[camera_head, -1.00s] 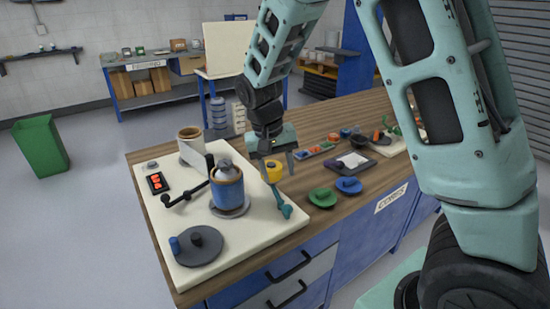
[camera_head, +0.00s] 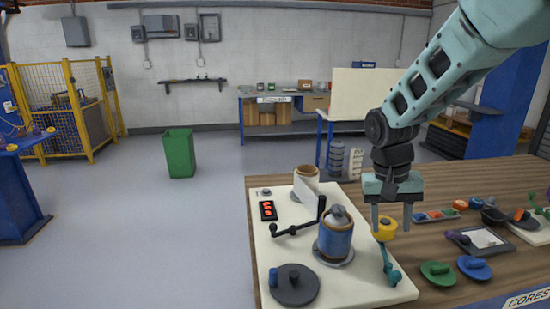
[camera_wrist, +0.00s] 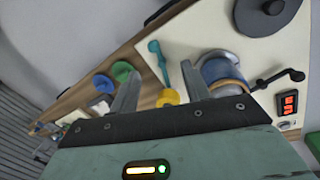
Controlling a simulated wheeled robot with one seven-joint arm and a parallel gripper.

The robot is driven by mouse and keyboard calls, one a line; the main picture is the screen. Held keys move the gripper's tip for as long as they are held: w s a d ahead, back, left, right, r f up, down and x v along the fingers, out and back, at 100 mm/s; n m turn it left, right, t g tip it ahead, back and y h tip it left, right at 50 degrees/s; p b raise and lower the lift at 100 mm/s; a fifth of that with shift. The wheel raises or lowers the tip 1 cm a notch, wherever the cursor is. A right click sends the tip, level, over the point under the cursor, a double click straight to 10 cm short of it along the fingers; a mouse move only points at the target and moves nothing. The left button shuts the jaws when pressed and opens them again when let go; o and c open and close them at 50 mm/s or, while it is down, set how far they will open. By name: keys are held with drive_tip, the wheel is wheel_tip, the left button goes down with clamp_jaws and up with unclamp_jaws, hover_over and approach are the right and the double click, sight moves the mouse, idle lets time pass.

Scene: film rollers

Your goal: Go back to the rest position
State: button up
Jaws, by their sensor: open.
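My gripper (camera_head: 391,217) hangs pointing down above the right part of a cream board on the wooden bench. Its two fingers are apart, and I see nothing held between them. A yellow knob (camera_head: 384,229) shows just behind or below the fingers; I cannot tell if they touch it. In the wrist view the yellow knob (camera_wrist: 168,97) lies beyond the gap between the fingers, beside a teal lever (camera_wrist: 160,58). The teal lever also shows in the head view (camera_head: 389,266), at the board's right edge.
The cream board (camera_head: 345,283) carries a blue roller (camera_head: 335,240), a black crank (camera_head: 297,228), a white roll (camera_head: 305,182), a red display (camera_head: 267,210) and a grey disc (camera_head: 294,285). A green bin (camera_head: 179,153) stands on open floor.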

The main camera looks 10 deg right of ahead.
drive_tip(key=s+a+n+y, duration=0.1)
drive_tip(key=s+a+n, duration=0.4)
drive_tip(key=s+a, duration=0.3)
drive_tip(key=s+a+n+y, duration=0.1)
drive_tip(key=s+a+n, duration=0.5)
drive_tip(key=s, duration=1)
drive_tip(key=shift+a+r+n+t, duration=0.2)
drive_tip(key=shift+a+n+t, duration=0.15)
drive_tip(key=shift+a, duration=0.6)
